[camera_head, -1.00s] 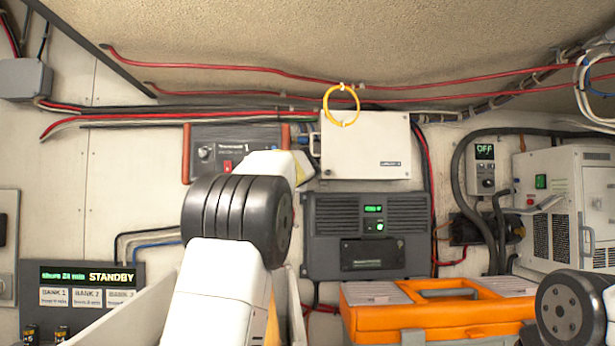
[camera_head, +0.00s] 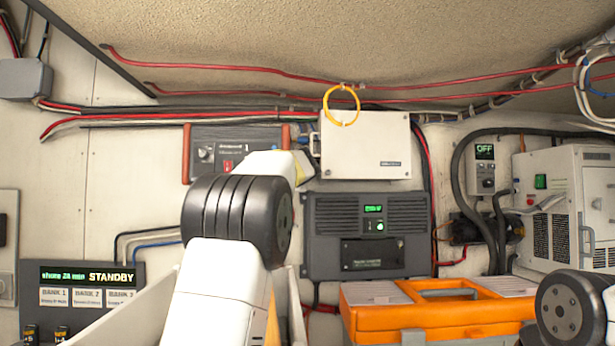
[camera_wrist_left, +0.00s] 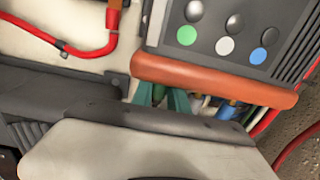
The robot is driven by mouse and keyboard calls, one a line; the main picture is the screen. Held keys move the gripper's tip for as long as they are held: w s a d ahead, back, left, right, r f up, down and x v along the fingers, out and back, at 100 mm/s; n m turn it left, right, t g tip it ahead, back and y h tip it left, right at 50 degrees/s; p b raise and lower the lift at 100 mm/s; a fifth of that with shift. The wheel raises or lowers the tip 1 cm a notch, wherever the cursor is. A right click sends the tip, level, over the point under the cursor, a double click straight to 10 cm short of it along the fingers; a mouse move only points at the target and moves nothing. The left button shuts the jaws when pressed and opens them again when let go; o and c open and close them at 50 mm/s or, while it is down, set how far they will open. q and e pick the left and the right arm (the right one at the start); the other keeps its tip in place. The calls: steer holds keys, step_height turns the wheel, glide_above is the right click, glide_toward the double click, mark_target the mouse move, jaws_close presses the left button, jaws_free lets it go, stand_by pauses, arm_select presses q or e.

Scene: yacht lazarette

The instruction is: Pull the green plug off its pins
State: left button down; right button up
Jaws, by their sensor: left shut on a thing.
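The green plug (camera_wrist_left: 158,93) is at the lower edge of the dark grey charger with orange-red end caps, below the green dot on its face in the left wrist view. My left gripper (camera_wrist_left: 161,100) is shut on it; the teal-green fingertips show on either side, and the pale gripper body covers most of the foreground. The pins are hidden. In the head view the charger (camera_head: 236,139) is on the wall, and my left arm covers its lower right and hides the plug and fingertips. My right gripper is out of view.
A white plug (camera_wrist_left: 200,103) and a blue plug (camera_wrist_left: 226,110) sit close beside the green one. A white box (camera_head: 365,146) and a dark grey unit (camera_head: 325,235) are on the wall to the right. An orange toolbox (camera_head: 435,318) stands below.

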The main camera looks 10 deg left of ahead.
arm_select(q)
steer(key=shift+w+d+f, duration=0.1)
steer(key=shift+w+d, duration=0.1)
steer(key=shift+d, duration=0.4)
steer(key=shift+w+d, duration=0.15)
steer(key=shift+d, duration=0.4)
steer(key=c, duration=1.5)
jaws_free()
steer(key=v, duration=0.8)
steer(key=shift+a, duration=0.1)
steer(key=shift+s, duration=0.1)
